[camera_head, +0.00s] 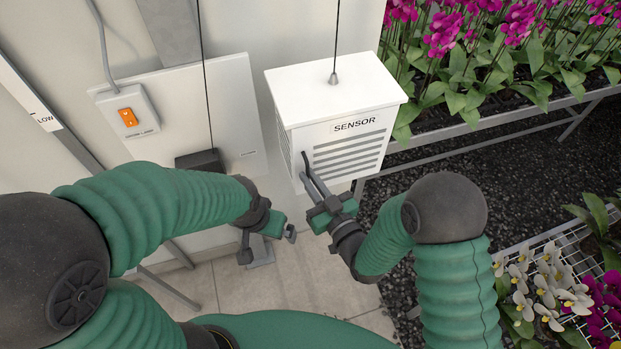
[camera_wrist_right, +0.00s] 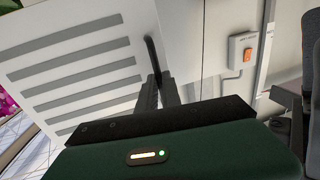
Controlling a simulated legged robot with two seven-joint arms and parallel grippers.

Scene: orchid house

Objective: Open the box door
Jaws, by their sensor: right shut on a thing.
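The white box (camera_head: 337,92) marked SENSOR hangs on a dark cord at the middle of the head view. Its front door (camera_head: 350,150) has grey louvre slots and looks closed. The door also fills the left of the right wrist view (camera_wrist_right: 75,60). A dark handle (camera_wrist_right: 151,55) stands at the door's edge. My right gripper (camera_head: 311,180) is shut on this handle, at the door's left side in the head view. My left gripper (camera_head: 268,244) is lower left of the box, apart from it, with its two fingers spread and nothing between them.
A wall panel with an orange switch (camera_head: 128,117) is at left, and a small black block (camera_head: 200,160) juts out below it. Benches of purple orchids (camera_head: 480,50) stand at right. White orchids (camera_head: 545,290) are at lower right. Pale floor tiles (camera_head: 300,275) lie below the box.

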